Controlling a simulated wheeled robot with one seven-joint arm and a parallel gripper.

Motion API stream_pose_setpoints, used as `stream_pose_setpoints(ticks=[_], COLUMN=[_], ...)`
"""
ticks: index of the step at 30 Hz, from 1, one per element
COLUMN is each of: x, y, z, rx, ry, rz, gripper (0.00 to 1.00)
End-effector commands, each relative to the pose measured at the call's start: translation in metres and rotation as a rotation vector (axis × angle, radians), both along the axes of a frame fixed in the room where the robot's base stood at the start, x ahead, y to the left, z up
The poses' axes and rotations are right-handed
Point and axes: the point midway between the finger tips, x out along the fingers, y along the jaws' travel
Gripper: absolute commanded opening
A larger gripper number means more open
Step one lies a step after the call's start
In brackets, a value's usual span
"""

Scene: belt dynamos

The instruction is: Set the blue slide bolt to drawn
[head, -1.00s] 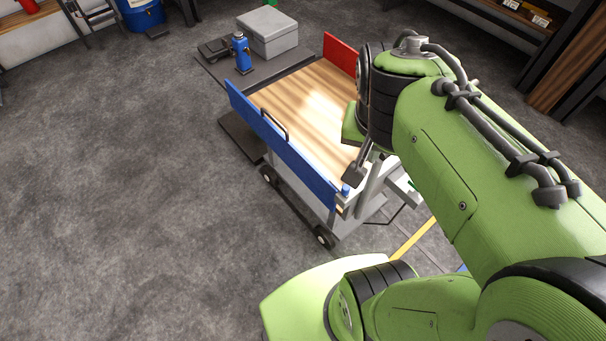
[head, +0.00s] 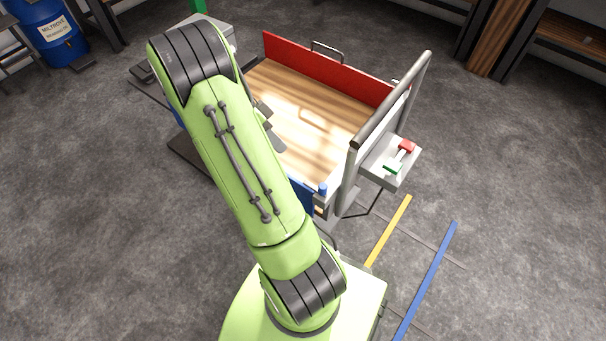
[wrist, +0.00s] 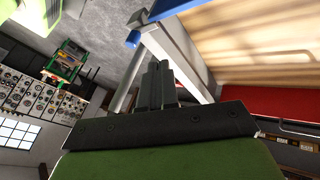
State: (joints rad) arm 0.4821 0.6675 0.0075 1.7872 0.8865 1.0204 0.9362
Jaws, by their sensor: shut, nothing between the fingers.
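The blue slide bolt (head: 322,189) shows as a small upright blue knob at the near corner of the cart, where the blue side panel (head: 299,193) meets the grey end post. Its exact bolt position is too small to tell. In the wrist view a small blue piece (wrist: 133,39) beside the grey frame looks like the same knob. My gripper (head: 272,132) is shut and empty above the wooden cart bed, up and left of the bolt and apart from it. Its dark fingers also show in the wrist view (wrist: 160,82). My arm hides most of the blue panel.
The wooden bed (head: 325,120) has a red panel (head: 330,70) on its far side. A grey push handle (head: 395,100) rises at the right end, beside a small box with red and green parts (head: 393,160).

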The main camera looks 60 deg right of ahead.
Motion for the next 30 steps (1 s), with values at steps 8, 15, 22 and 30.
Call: stream_pose_setpoints(ticks=[8, 15, 22, 30], x=[-0.018, -0.049, -0.082, -0.095], y=[-0.004, -0.012, -0.004, 0.002], z=[-0.027, -0.070, -0.082, -0.080], rx=[0.004, 0.005, 0.002, 0.002], ry=[0.002, 0.003, -0.001, -0.002], rz=[0.000, 0.001, 0.002, 0.004], gripper=[0.00, 0.00, 0.00, 0.00])
